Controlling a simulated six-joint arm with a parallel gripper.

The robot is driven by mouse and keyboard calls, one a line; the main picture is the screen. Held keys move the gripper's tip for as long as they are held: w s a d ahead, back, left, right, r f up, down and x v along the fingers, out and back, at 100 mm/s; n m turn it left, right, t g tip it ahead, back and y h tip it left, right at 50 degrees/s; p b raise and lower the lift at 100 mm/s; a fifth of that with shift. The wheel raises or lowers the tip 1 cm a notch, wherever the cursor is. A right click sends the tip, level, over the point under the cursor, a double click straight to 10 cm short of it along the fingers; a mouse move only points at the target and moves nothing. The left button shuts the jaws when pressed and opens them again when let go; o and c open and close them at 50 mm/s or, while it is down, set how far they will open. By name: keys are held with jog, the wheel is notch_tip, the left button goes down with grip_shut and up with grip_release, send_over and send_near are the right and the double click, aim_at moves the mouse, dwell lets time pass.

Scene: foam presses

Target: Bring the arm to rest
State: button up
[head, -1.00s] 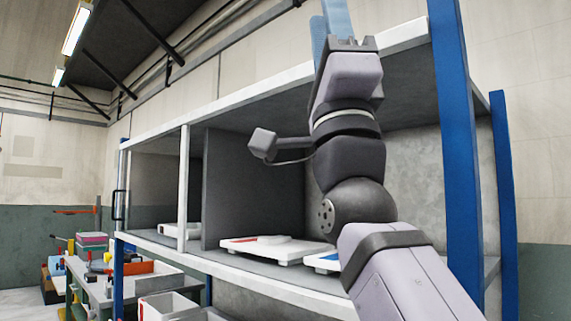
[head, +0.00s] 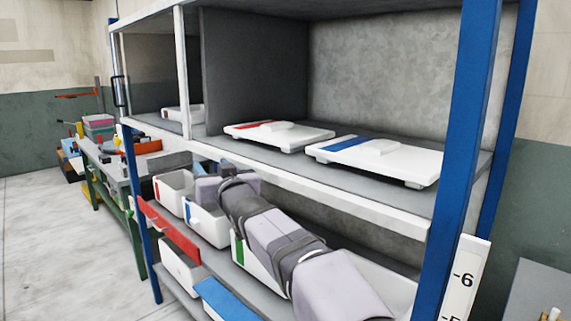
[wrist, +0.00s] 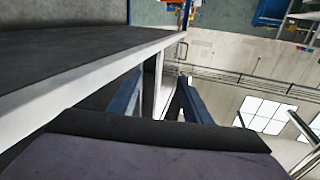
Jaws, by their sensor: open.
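My arm (head: 290,240) reaches from the lower right up and left in the head view, in front of the lower shelf with the bins. Its far end is by the bins, and the fingers are hard to make out there. In the wrist view my gripper (wrist: 159,80) shows two blue fingers spread apart. Nothing is seen between them except the background and a pale shelf edge. The gripper is open and empty.
Two white lidded trays, one with a red stripe (head: 285,141) and one with a blue stripe (head: 395,163), lie on the upper shelf. White bins (head: 175,186) stand below. A blue post (head: 462,140) rises at right. Floor (head: 60,240) at left is clear.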

jog(key=s+d+f+n+g+h+p, duration=0.2)
jog(key=d+f+n+g+p, duration=0.15)
jog(key=f, duration=0.65)
jog(key=s+d+f+n+g+h+p, duration=0.25)
jog(key=d+f, duration=0.25)
jog(key=f, duration=0.5)
jog(key=s+d+f+n+g+h+p, duration=0.1)
jog(key=d+f+n+g+h+p, duration=0.3)
jog(key=f, duration=0.6)
jog(key=s+d+f+n+g+h+p, duration=0.25)
jog(key=s+d+f, duration=0.35)
jog(key=s+d, duration=0.45)
jog(key=s+d+r+m+g, duration=0.1)
jog(key=s+d+r+m, duration=0.1)
jog(key=s+m, duration=0.3)
jog(key=s+d+r+m+g+y, duration=0.1)
jog(key=s+d+m, duration=0.3)
jog(key=s, duration=0.7)
jog(key=s+d+r+m+g+y, duration=0.1)
jog(key=s+d+r+m, duration=0.2)
jog(key=s+m, duration=0.5)
jog(key=shift+s+d+g+b, duration=0.15)
jog(key=shift+s+g+b, duration=0.2)
jog(key=shift+s, duration=0.15)
